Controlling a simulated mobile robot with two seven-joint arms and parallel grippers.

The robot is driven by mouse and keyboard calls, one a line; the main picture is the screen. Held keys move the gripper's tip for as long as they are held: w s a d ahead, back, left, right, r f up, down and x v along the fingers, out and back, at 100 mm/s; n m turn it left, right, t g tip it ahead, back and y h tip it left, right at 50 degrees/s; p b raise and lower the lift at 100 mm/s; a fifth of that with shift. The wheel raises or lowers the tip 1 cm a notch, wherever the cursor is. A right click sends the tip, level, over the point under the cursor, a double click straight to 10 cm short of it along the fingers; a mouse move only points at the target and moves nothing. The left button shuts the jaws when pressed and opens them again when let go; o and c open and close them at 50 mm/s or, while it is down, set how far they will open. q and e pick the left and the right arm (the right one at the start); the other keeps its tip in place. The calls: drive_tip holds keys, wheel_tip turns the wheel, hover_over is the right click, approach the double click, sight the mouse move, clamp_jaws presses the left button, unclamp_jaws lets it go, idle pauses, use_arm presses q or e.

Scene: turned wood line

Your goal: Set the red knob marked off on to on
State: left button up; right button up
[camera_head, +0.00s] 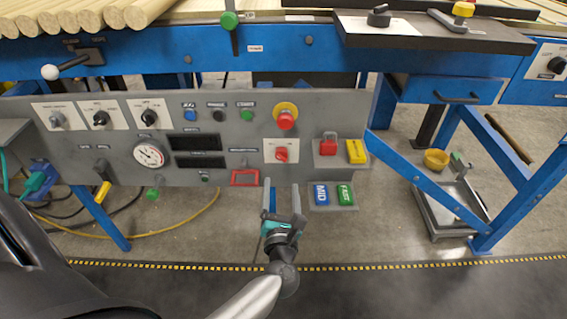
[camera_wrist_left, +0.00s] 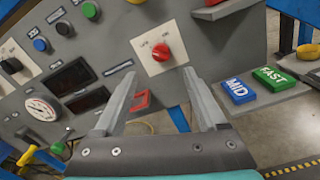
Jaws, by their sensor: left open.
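The red knob (camera_head: 281,155) sits on a white plate on the grey control panel (camera_head: 225,110), below the red mushroom button. In the left wrist view the red knob (camera_wrist_left: 161,52) shows on its white plate, with small lettering above it too blurred to read surely. My left gripper (camera_head: 282,188) is open and empty, in front of and below the knob. In the left wrist view its two fingers (camera_wrist_left: 162,98) stand apart, with the knob beyond and above the gap, untouched. My right gripper is not in view.
A red mushroom button (camera_head: 286,120) on yellow is just above the knob. A red padlock (camera_head: 328,144) and yellow block (camera_head: 355,151) sit on a shelf to the right. Blue MID (camera_head: 321,194) and green FAST (camera_head: 345,194) blocks lie below them. A red frame (camera_head: 245,177) is lower left.

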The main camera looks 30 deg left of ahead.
sight(282, 158)
use_arm(q)
drive_tip(key=b+x, duration=0.2)
drive_tip(key=x, duration=0.7)
drive_tip(key=shift+w+f, duration=0.1)
drive_tip(key=shift+w, duration=0.1)
drive_tip(key=shift+w+a+b, duration=0.3)
drive_tip(key=shift+w+a, duration=0.1)
drive_tip(key=shift+w, duration=0.15)
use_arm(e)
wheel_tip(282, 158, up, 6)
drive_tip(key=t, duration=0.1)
use_arm(q)
clamp_jaws()
